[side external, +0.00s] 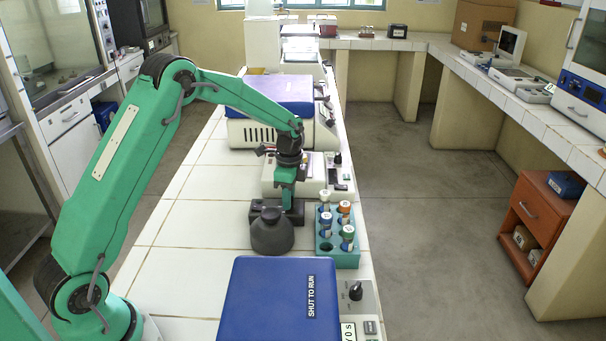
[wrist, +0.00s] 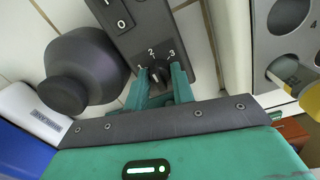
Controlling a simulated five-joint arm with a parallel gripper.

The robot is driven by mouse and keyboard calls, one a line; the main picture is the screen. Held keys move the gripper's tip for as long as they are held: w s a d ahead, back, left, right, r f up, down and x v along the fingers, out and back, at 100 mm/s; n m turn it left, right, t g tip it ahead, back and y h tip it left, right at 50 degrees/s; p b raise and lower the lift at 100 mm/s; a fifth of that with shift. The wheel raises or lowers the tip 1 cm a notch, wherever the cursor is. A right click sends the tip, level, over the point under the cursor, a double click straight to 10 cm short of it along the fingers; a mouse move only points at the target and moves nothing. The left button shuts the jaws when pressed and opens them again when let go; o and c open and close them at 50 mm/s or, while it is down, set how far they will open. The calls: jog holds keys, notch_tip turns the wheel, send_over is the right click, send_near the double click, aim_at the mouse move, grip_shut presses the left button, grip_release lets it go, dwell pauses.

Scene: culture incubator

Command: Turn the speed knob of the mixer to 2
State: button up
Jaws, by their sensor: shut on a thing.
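The mixer is dark grey, with a round cup-like head (wrist: 90,68) and a flat control panel (wrist: 183,30) in the wrist view. The panel carries a 0/I switch (wrist: 122,20) and the digits 1, 2 and 3 around the black speed knob (wrist: 159,73). In the side view the mixer's round head (side external: 271,233) stands on the tiled bench, with my gripper (side external: 288,204) over its panel. My green fingers (wrist: 160,84) are shut on the knob, one on each side. The knob's pointer is too small and partly hidden to read its setting.
A teal rack (side external: 347,257) with several capped tubes stands close to the right of the mixer. A blue-lidded device (side external: 262,300) is in front of it. A white device (side external: 280,181) stands behind it. Bare tiles (side external: 190,235) lie to the left.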

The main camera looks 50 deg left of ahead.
jog(key=shift+a+r, duration=0.1)
jog(key=o, duration=1)
jog(key=r, duration=0.7)
jog(key=shift+w+r, duration=0.2)
jog(key=shift+r, duration=0.2)
